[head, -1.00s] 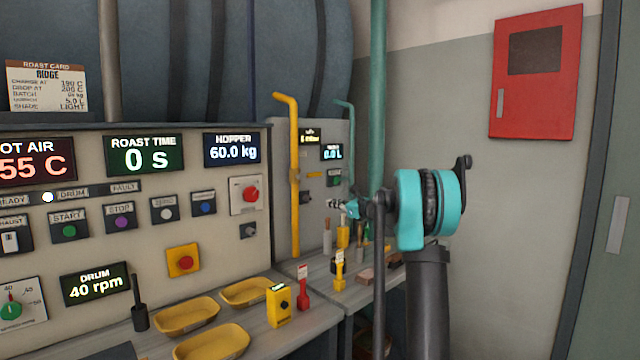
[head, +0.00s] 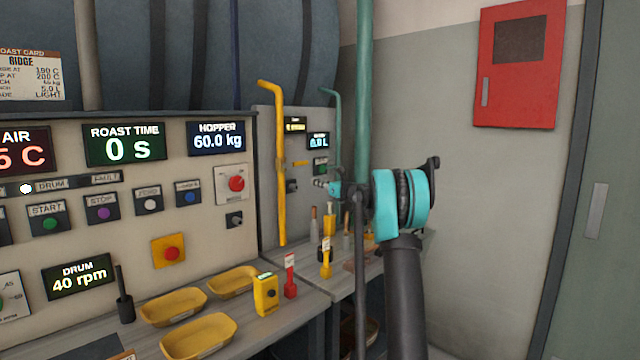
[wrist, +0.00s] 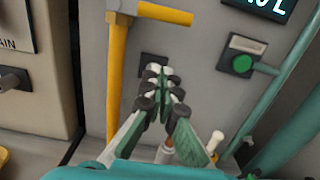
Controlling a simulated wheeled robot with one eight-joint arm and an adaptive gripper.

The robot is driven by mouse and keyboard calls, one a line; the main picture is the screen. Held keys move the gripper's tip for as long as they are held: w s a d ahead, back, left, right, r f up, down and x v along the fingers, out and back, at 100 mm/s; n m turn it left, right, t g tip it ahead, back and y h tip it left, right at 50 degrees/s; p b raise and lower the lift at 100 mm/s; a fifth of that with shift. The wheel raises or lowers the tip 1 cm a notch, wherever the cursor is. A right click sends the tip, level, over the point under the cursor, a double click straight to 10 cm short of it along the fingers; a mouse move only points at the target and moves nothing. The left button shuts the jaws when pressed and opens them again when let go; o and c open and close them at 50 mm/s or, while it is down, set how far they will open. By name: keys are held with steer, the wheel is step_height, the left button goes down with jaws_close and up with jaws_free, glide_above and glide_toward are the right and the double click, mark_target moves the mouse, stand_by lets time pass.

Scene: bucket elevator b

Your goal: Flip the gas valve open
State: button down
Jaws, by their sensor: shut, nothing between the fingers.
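The gas valve is a yellow lever (wrist: 165,13) on the vertical yellow gas pipe (wrist: 118,75). In the wrist view the lever points right, square to the pipe. In the head view the lever (head: 300,163) is small, just right of the pipe (head: 281,165). My gripper (wrist: 161,75) is shut and empty, its dark fingertips together. It appears below the lever in the wrist view, apart from it, and right of the pipe. In the head view my gripper (head: 319,183) is below and right of the lever.
A green button (wrist: 242,63) and a teal pipe (wrist: 285,105) are right of my gripper. A dark switch (wrist: 153,62) is partly hidden behind the fingers. Below, the bench holds yellow trays (head: 173,307), a yellow box (head: 266,293) and several upright tools (head: 327,250).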

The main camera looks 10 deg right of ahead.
mark_target(303, 162)
steer(key=w+a+r, duration=0.4)
steer(key=w, duration=0.1)
steer(key=shift+w, duration=0.2)
steer(key=shift+d+r+n, duration=0.15)
steer(key=shift+r+n, duration=0.35)
steer(key=shift+n, duration=0.1)
stand_by(0.4)
step_height(303, 162, up, 2)
steer(key=n, duration=0.3)
steer(key=shift+w+d+r, duration=0.1)
steer(key=s+a+r+n+g, duration=0.1)
steer(key=s+a+r+n, duration=0.2)
steer(key=n, duration=1)
steer(key=shift+s+a+r, duration=0.3)
steer(key=shift+a+r, duration=0.75)
steer(key=shift+r, duration=1.25)
